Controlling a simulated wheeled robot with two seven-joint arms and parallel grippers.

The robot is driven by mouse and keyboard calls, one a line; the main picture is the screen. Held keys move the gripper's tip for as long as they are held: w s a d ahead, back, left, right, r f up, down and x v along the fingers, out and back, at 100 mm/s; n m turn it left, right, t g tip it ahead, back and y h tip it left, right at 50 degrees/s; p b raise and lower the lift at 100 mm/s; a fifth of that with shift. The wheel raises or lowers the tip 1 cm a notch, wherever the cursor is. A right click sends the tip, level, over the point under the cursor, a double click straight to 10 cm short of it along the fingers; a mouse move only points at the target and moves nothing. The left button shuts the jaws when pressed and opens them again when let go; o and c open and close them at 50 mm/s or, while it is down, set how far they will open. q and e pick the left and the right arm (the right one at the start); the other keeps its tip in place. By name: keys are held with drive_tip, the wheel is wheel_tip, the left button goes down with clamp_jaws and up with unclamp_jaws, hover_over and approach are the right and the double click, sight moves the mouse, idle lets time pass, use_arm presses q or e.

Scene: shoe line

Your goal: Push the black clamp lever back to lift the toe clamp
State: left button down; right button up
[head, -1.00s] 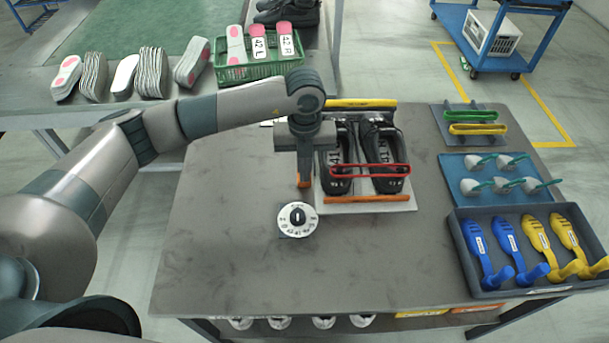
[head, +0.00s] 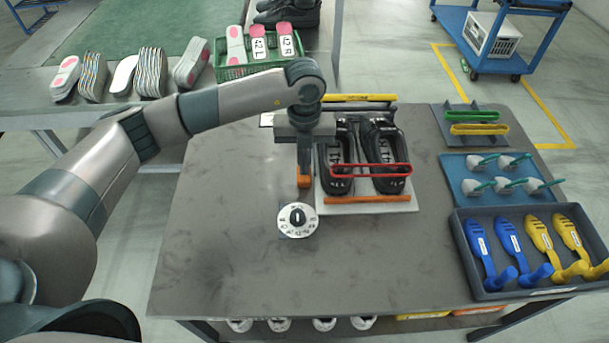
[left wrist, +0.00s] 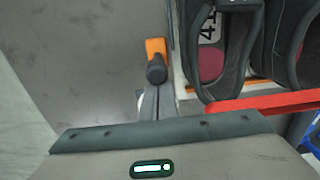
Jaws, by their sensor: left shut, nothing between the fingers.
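A fixture (head: 412,206) holds a pair of black shoes (head: 382,150) on the table. Its red toe clamp bar (head: 370,170) crosses the front part of the shoes; it also shows in the left wrist view (left wrist: 270,102). The black clamp lever's round knob (left wrist: 157,70) shows in the left wrist view at the fixture's left side, beside an orange piece (left wrist: 155,47). My left gripper (head: 304,166) points down here, shut and empty, its grey fingers (left wrist: 154,100) close to the knob. Whether they touch cannot be told. In the head view the gripper hides the lever.
A round white dial (head: 298,219) lies in front of the fixture. On the right are a tray (head: 520,293) of blue and yellow shoe forms, a blue mat (head: 450,180) with small tools, and a rack (head: 450,138) with green and yellow bars. The table's front middle is clear.

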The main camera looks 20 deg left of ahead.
use_arm(q)
drive_tip(key=shift+w+a, duration=0.1)
drive_tip(key=shift+w, duration=0.25)
drive_tip(key=shift+w+a+b, duration=0.2)
drive_tip(key=shift+w+b, duration=0.25)
drive_tip(key=shift+w, duration=0.05)
drive_tip(key=shift+w+a+b, duration=0.15)
drive_tip(key=shift+w+b, duration=0.15)
drive_tip(key=shift+w, duration=0.2)
use_arm(e)
drive_tip(key=shift+w+d, duration=0.2)
drive_tip(key=shift+w, duration=0.35)
